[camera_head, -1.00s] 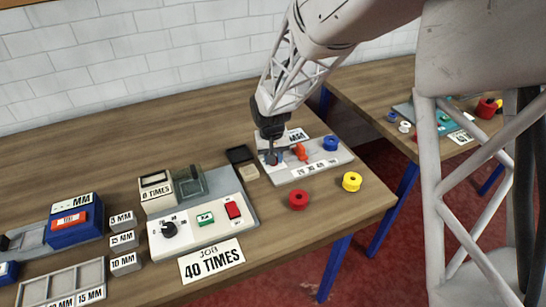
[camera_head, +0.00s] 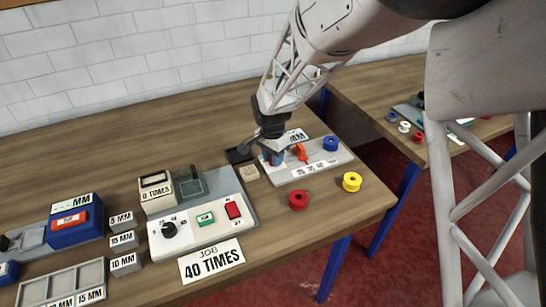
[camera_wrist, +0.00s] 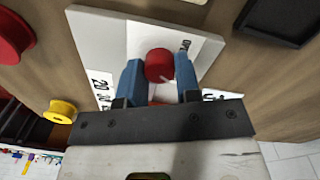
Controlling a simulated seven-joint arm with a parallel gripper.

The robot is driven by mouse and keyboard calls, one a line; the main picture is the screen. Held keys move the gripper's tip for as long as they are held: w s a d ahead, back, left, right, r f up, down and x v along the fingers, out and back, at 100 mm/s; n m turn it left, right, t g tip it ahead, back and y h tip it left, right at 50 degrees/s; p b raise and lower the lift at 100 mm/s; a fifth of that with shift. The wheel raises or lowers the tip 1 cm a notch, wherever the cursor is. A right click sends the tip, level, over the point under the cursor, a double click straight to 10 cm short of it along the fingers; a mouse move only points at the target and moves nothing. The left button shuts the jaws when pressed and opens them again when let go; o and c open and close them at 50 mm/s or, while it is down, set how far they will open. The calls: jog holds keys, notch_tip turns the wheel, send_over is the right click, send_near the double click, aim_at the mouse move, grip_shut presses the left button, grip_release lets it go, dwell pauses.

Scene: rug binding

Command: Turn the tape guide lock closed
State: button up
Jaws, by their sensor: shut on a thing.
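The tape guide is a light grey plate (camera_head: 325,172) with number labels, near the right end of the table. It also shows in the wrist view (camera_wrist: 90,40). A round red knob (camera_wrist: 159,64) with a short white mark stands on it; I take it for the lock. My gripper (camera_head: 277,158) is low over the plate's left part. In the wrist view its blue fingers (camera_wrist: 158,76) are shut on the knob, one on each side. The knob's base is hidden.
Red (camera_head: 298,200) and yellow (camera_head: 352,182) spools lie in front. A black tray (camera_head: 238,154) and beige block (camera_head: 249,172) are close on the left, beside a control box (camera_head: 190,238). The table's right edge is near.

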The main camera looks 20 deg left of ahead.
jog(key=shift+m, duration=1.1)
jog(key=o, duration=0.9)
jog(key=shift+r, duration=0.15)
jog(key=shift+w+a+r, duration=0.1)
jog(key=shift+a+r, duration=0.05)
jog(key=shift+r, duration=3.65)
